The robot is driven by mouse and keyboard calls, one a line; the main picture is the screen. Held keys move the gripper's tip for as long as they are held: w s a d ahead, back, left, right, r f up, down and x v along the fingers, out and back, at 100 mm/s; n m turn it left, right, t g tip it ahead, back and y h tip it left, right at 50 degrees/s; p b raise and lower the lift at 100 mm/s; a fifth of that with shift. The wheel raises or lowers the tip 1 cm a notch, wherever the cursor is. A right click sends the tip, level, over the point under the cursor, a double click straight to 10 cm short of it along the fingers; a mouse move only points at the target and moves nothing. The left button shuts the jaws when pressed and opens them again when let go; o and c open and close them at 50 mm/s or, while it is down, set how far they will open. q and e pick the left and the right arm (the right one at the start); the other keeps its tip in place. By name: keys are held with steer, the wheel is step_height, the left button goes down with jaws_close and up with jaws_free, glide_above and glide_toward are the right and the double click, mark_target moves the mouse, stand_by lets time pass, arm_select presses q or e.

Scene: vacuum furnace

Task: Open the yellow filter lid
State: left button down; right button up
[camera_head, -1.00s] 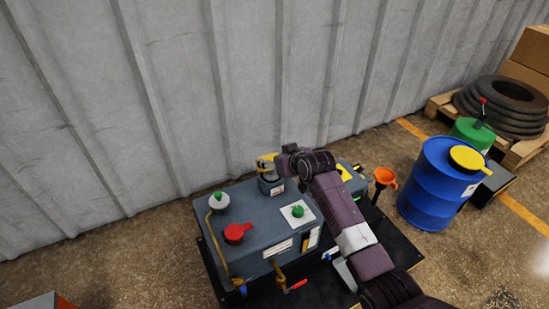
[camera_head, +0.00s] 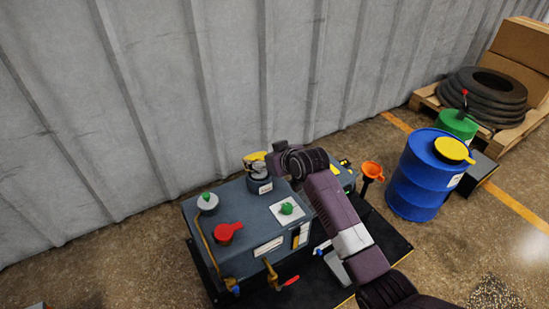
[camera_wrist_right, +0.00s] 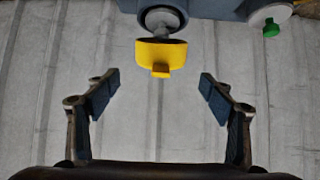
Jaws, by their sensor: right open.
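The yellow filter lid (camera_head: 252,160) is at the back of the dark grey machine (camera_head: 250,215), on a grey cylindrical filter housing (camera_head: 261,185). In the right wrist view the lid (camera_wrist_right: 161,54) hangs out from the round housing (camera_wrist_right: 162,18) and looks tilted away from its mouth; a small yellow tab (camera_wrist_right: 161,70) points towards me. My right gripper (camera_wrist_right: 160,82) is open and empty, its two fingers either side of the tab's line, apart from the lid. In the head view this gripper (camera_head: 270,160) is just right of the lid, which it partly hides. My left gripper is not in view.
The machine's top carries a red cap (camera_head: 228,231), a green-capped white filler (camera_head: 208,203) and a green knob (camera_head: 287,208). An orange funnel (camera_head: 373,170) and blue barrel (camera_head: 424,175) stand right. A corrugated wall (camera_head: 150,110) rises close behind the lid.

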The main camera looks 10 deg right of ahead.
steer(key=v, duration=0.9)
steer(key=shift+s, duration=0.1)
